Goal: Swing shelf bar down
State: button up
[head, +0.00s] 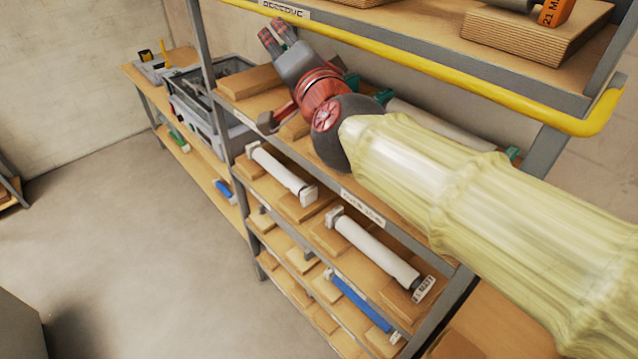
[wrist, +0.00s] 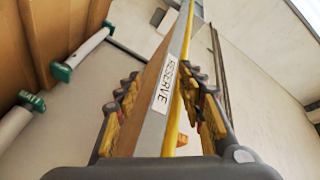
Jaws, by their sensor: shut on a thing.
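The shelf bar (head: 430,68) is a long yellow rail along the front of the upper shelf, with a bent end at the right. In the wrist view the yellow bar (wrist: 184,60) runs lengthwise between my fingers, beside a grey shelf edge with a RESERVE label (wrist: 165,82). My gripper (head: 272,36) is at the bar's far left part, just under the RESERVE label in the head view. In the wrist view my gripper (wrist: 170,100) has one finger on each side of the bar and edge. The exact finger contact is hard to see.
A wooden block with an orange tag (head: 556,12) lies on the upper shelf. Below my arm, white rollers (head: 375,250) and a blue roller (head: 358,300) rest on wooden cradles. A grey bin (head: 200,115) stands left of the rack. The floor (head: 140,250) at left is clear.

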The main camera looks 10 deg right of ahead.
jog(key=s+d+f+n+g+b, duration=0.2)
jog(key=s+f+n+b, duration=0.1)
jog(key=f, duration=0.8)
jog(key=s+d+f+n+g+b, duration=0.2)
jog(key=s+f+b, duration=0.3)
jog(key=f, duration=0.7)
jog(key=shift+s+d+n+g+y, duration=0.2)
jog(key=shift+s+n+g+y, duration=0.2)
jog(key=shift+s+n+g, duration=0.3)
jog(key=shift+f, duration=0.1)
jog(key=s+d+f+n+g+h+b, duration=0.1)
jog(key=s+d+f, duration=0.5)
jog(key=f, duration=0.6)
jog(key=s+d+f+n+g+h+b, duration=0.1)
jog(key=s+d+f+g+h+b, duration=0.2)
jog(key=s+d+f+g+b, duration=0.2)
jog(key=s+f+b, duration=0.3)
jog(key=s+f, duration=0.3)
jog(key=f, duration=0.1)
jog(key=shift+d+f+g, duration=0.15)
jog(key=shift+d+g, duration=0.15)
jog(key=shift+d, duration=0.1)
jog(key=shift+s, duration=0.1)
